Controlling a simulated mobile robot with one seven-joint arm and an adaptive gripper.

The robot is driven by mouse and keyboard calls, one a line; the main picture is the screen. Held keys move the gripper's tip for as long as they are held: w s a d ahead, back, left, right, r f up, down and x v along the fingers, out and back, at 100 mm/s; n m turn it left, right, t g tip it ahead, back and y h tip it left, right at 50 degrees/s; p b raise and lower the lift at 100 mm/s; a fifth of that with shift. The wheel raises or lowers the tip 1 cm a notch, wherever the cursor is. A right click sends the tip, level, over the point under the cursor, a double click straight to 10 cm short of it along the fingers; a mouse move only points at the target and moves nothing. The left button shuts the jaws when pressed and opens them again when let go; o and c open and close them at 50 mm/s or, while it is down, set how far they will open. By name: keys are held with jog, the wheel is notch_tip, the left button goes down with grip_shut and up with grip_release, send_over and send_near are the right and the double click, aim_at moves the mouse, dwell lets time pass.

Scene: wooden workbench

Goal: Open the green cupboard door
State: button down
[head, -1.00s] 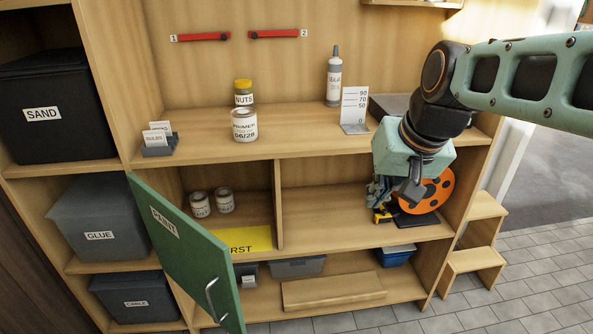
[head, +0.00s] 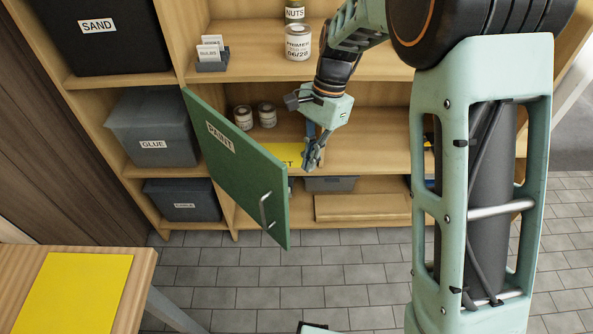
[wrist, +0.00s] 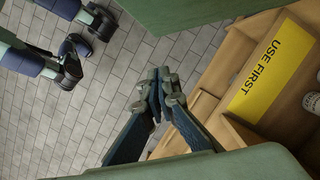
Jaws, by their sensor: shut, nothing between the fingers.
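The green cupboard door (head: 235,165), labelled PAINT, stands swung out from the shelf unit on its left edge, so the compartment behind it is partly visible. Its pale bar handle (head: 264,210) is on the outer face near the free edge. My gripper (head: 311,158) is shut and empty, pointing down in front of the open compartment, right of the door's free edge and on its inner side. In the wrist view my fingertips (wrist: 161,84) are together, with a green panel that looks like the door (wrist: 170,12) beyond them. I see no contact with the door.
Two small cans (head: 255,116) and a yellow USE FIRST sheet (wrist: 272,70) are in the compartment. A primer can (head: 298,43) stands on the shelf above. A wooden table (head: 140,277) with a yellow sheet (head: 75,292) is at lower left. The tiled floor before the door is clear.

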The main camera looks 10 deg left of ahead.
jog(key=s+a+f+b, duration=0.1)
jog(key=s+a+f, duration=0.2)
jog(key=f, duration=0.6)
jog(key=shift+s+b, duration=0.4)
jog(key=shift+s, duration=0.7)
jog(key=shift+s+a, duration=0.1)
jog(key=shift+a, duration=0.05)
